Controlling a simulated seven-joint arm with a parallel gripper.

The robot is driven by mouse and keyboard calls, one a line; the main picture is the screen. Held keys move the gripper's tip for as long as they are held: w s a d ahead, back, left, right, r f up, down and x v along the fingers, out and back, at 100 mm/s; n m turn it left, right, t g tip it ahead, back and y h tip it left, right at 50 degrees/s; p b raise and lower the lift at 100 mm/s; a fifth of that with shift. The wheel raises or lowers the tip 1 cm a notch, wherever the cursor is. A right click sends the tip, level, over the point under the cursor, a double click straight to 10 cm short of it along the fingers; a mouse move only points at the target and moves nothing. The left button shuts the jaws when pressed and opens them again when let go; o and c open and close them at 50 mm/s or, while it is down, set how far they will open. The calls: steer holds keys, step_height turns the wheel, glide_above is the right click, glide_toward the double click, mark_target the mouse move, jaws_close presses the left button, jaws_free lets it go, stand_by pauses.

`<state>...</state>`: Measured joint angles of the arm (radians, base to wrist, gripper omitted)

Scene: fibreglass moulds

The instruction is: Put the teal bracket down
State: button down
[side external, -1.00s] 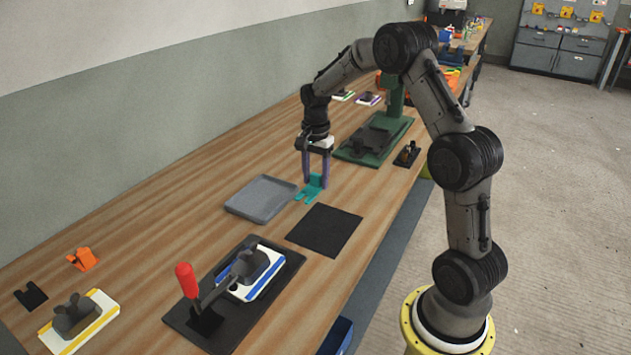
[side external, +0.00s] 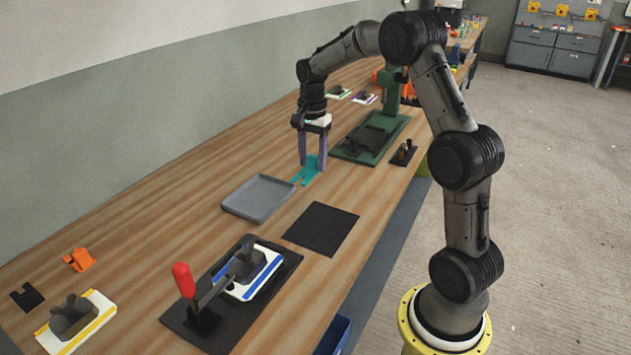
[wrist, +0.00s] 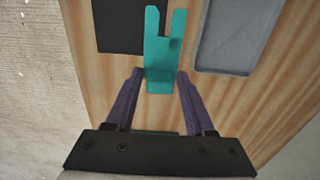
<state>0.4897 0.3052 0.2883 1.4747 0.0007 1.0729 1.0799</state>
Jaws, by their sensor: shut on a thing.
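The teal bracket (side external: 309,170) is at my gripper's fingertips, close to the wooden bench top, just beyond the grey tray's right corner. In the wrist view the teal bracket (wrist: 158,50) lies between the two purple fingers, with its forked end pointing away from my gripper. My gripper (side external: 312,160) points down and is shut on the bracket; it also shows in the wrist view (wrist: 160,76). I cannot tell whether the bracket touches the bench.
The grey tray (side external: 238,209) is just left of the bracket, and a black mat (side external: 340,232) lies nearer the camera. A green press (side external: 342,155) stands to the right. A toggle clamp with a red handle (side external: 183,280) is in front. Bare wood surrounds the bracket.

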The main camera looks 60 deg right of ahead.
steer(key=s+a+r, duration=0.1)
steer(key=s+a, duration=0.4)
steer(key=s, duration=0.4)
steer(key=s+a, duration=0.5)
steer(key=s, duration=0.5)
glide_above(328, 219)
steer(key=f, duration=0.8)
steer(key=shift+s+a+f, duration=0.1)
steer(key=shift+s+f, duration=0.1)
steer(key=shift+f, duration=0.15)
steer(key=shift+w+f, duration=0.2)
steer(key=shift+f, duration=1.6)
steer(key=shift+c, duration=1.3)
jaws_free()
steer(key=shift+f, duration=0.15)
